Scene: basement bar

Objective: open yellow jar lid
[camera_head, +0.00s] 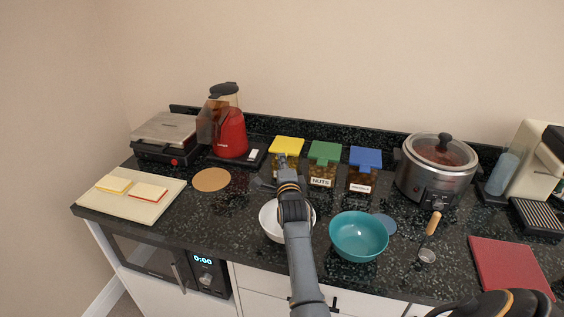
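The yellow-lidded jar (287,145) stands on the dark counter near the back wall, leftmost of a row of jars. Its flat yellow lid is down on the jar.
A green-lidded nuts jar (324,152) and a blue-lidded jar (365,160) stand to the right. A white bowl (268,222) sits below my wrist, beside a teal bowl (359,241). A red blender (231,135) is left, a slow cooker (437,177) right.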

